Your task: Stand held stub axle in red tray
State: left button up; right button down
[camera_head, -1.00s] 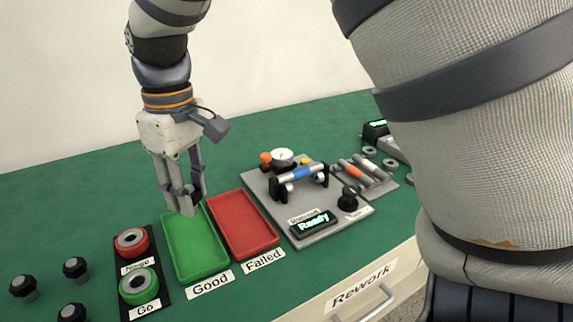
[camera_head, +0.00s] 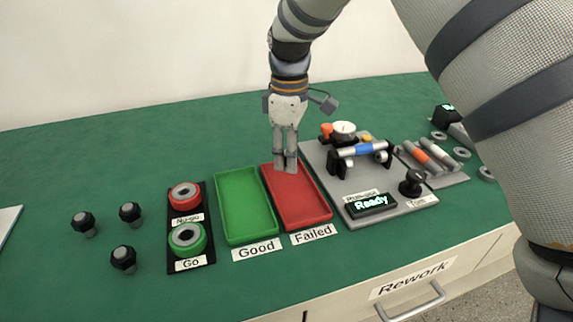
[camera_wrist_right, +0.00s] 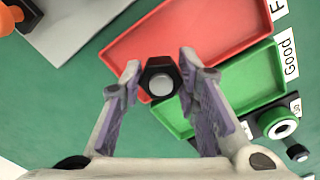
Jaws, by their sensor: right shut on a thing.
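My right gripper (camera_head: 286,168) points down over the far part of the red tray (camera_head: 307,203), which has the "Failed" label in front of it. It is shut on the stub axle (camera_wrist_right: 160,79), which shows in the right wrist view as a black hexagonal head with a grey round end between the fingers. In the head view the fingers mostly hide the held axle. In the wrist view the red tray (camera_wrist_right: 205,25) lies beyond the axle, and I cannot tell the gap to its floor. The tray looks empty. My left gripper is not in view.
The empty green tray (camera_head: 245,210) adjoins the red tray on the left. Right of it stands the grey fixture plate (camera_head: 400,208) with a shaft and "Ready" display (camera_head: 371,203). Several stub axles (camera_head: 123,258) and the Go ring (camera_head: 187,240) lie left.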

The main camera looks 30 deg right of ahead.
notch_tip(320, 180, down, 3)
jog(key=shift+r, duration=0.1)
jog(key=shift+s, duration=0.1)
jog(key=c, duration=1.2)
grip_release()
jog(key=shift+f, duration=0.2)
notch_tip(320, 180, up, 12)
jog(key=shift+r, duration=0.2)
